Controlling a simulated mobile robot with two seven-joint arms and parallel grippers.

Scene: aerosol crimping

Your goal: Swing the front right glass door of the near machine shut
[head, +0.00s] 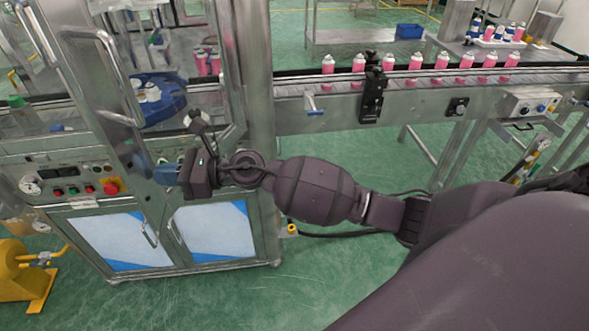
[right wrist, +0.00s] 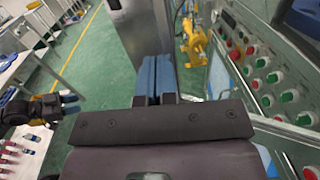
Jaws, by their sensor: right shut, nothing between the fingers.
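The near machine (head: 20,150) stands at the left in the head view. Its front right glass door (head: 126,148) stands open, its steel frame jutting out in front of the control panel, with a long bar handle (head: 118,75). My right gripper (head: 166,174) is shut and empty, its blue fingers close to the lower part of the door frame. In the right wrist view the shut fingers (right wrist: 155,78) point at a grey upright (right wrist: 143,30), probably the door frame; contact is unclear. My left gripper (right wrist: 70,102) appears small at the left there; its opening is unclear.
The control panel (head: 80,180) with buttons lies below the door. Inside the machine is a blue fixture (head: 165,100). A conveyor (head: 430,95) with several pink cans runs right. A yellow pump (head: 22,275) stands at lower left. Green floor (head: 330,275) is open in front.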

